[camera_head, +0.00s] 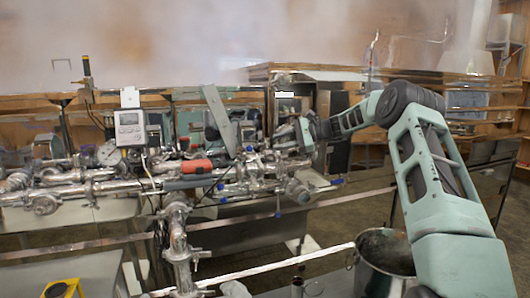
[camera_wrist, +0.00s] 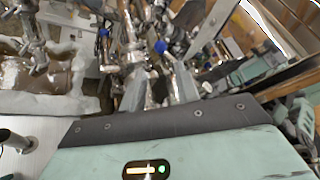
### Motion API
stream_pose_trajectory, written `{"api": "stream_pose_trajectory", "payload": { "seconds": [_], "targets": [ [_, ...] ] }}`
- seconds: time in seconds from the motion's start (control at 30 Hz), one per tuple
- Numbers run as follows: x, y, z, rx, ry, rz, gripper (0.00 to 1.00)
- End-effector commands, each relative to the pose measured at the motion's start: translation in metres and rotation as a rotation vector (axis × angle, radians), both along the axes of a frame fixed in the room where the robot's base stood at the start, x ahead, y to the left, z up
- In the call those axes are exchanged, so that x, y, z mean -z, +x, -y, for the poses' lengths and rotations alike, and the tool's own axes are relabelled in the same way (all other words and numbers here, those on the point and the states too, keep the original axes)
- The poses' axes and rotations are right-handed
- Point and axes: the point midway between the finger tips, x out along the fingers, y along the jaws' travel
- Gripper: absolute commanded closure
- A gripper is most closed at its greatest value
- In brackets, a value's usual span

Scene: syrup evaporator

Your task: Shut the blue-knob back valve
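Several blue knobs sit on the steel piping. In the head view one blue knob (camera_head: 249,149) is toward the back, one (camera_head: 337,181) at the right end, and one (camera_head: 278,213) hangs low in front. I cannot tell for sure which is the back valve. My gripper (camera_head: 303,135) is above the right part of the piping, its fingertips hard to make out there. In the wrist view my gripper's grey fingers (camera_wrist: 157,88) look spread, with metal piping showing between and beyond them. A blue knob (camera_wrist: 160,46) lies just beyond the fingers, apart from them; another blue knob (camera_wrist: 103,32) is farther left.
Dense steel piping (camera_head: 100,188) fills the left and middle. A red-orange handle (camera_head: 196,167) and a white gauge box (camera_head: 130,127) stand near it. A steel pot (camera_head: 384,256) stands in front at the right. Steam hangs over the back.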

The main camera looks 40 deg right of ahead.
Motion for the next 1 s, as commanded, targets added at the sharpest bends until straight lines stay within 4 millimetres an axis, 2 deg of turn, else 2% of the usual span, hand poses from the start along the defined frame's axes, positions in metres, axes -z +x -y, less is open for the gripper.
{"api": "stream_pose_trajectory", "payload": {
  "seconds": [0.1, 0.3, 0.73, 0.77, 0.8, 0.87, 0.97, 1.0],
  "targets": [
    [-0.005, -0.018, 0.02, 0.004, -0.001, 0.002, 0.68],
    [-0.015, -0.039, 0.041, 0.002, -0.002, 0.001, 0.68],
    [-0.02, -0.046, 0.048, 0.0, 0.0, 0.0, 0.68],
    [-0.02, -0.046, 0.048, 0.0, 0.0, 0.0, 0.74],
    [-0.019, -0.046, 0.047, -0.002, -0.002, -0.002, 0.85],
    [-0.016, -0.045, 0.04, -0.009, -0.015, -0.011, 1.0],
    [-0.002, -0.04, 0.009, -0.045, -0.082, -0.055, 1.0],
    [0.007, -0.039, -0.011, -0.069, -0.128, -0.081, 1.0]
  ]
}}
